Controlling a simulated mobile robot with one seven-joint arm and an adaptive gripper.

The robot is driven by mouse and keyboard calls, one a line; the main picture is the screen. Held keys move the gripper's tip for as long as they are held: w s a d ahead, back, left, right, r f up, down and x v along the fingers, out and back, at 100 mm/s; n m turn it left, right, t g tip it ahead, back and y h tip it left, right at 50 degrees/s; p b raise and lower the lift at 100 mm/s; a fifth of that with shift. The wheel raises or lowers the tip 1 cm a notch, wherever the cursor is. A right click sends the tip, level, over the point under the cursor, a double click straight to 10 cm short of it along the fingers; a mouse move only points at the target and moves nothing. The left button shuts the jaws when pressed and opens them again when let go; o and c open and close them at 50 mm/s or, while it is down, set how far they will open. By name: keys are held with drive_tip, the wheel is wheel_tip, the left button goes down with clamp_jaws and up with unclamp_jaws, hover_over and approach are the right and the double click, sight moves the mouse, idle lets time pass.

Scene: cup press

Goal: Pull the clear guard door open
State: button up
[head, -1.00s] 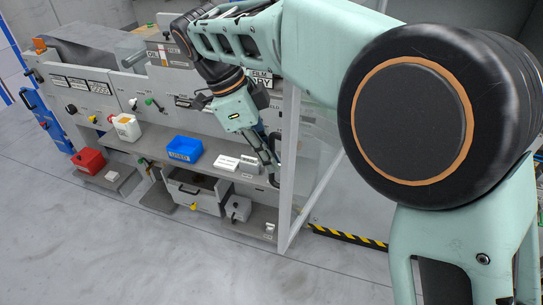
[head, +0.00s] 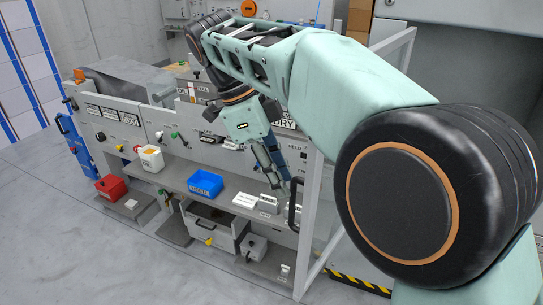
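The clear guard door has a grey frame, and its upright edge (head: 309,220) stands right of the shelf in the head view. Its see-through panel is hard to make out, and my arm hides part of it. A black bar handle (head: 293,206) is on the door near this edge. My gripper (head: 279,184) points down just left of the handle's upper end. Its fingertips look close to the handle, but I cannot tell whether they touch it. The fingers are small and dark, and their opening is unclear.
The press bench's shelf (head: 172,176) holds a blue bin (head: 206,184), a white container (head: 151,158) and white boxes (head: 246,200). An open drawer (head: 209,225) and a red bin (head: 110,187) are lower. Yellow-black floor striping (head: 358,284) lies right of the door frame. The front floor is clear.

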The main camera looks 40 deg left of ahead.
drive_tip(key=shift+v, duration=2.75)
drive_tip(key=shift+r, duration=0.1)
